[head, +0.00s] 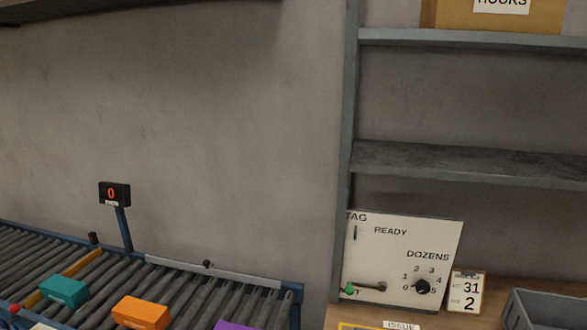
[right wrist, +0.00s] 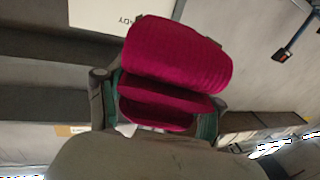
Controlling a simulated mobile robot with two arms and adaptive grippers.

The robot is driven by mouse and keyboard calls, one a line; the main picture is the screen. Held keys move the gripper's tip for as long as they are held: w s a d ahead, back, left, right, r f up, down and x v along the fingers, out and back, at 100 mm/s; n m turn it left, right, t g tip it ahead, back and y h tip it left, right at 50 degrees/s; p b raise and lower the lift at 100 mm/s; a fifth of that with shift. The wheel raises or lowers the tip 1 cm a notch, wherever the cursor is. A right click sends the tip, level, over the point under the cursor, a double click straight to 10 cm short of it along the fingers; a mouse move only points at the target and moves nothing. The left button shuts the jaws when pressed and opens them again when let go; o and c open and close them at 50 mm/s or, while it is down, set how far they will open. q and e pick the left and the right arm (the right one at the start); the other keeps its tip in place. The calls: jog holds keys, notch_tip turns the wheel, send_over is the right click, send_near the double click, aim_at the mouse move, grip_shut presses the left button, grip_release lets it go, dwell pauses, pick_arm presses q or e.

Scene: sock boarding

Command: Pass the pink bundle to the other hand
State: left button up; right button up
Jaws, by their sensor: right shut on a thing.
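The pink bundle (right wrist: 178,58) is a deep pink, folded, ribbed cloth roll. It fills the middle of the right wrist view and does not show in the head view. My right gripper (right wrist: 155,108) is shut on it, with a finger on each side of its lower folds. The bundle's upper roll stands out beyond the fingers. My left gripper is in neither view.
In the head view, a roller conveyor (head: 190,288) carries a teal box (head: 64,291), an orange box (head: 140,313) and a purple one (head: 233,325). A white dial panel (head: 405,262), a number card (head: 466,292) and a grey bin (head: 545,312) stand at right below shelves (head: 470,160).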

jog(key=shift+s, duration=0.5)
jog(key=shift+a, duration=0.1)
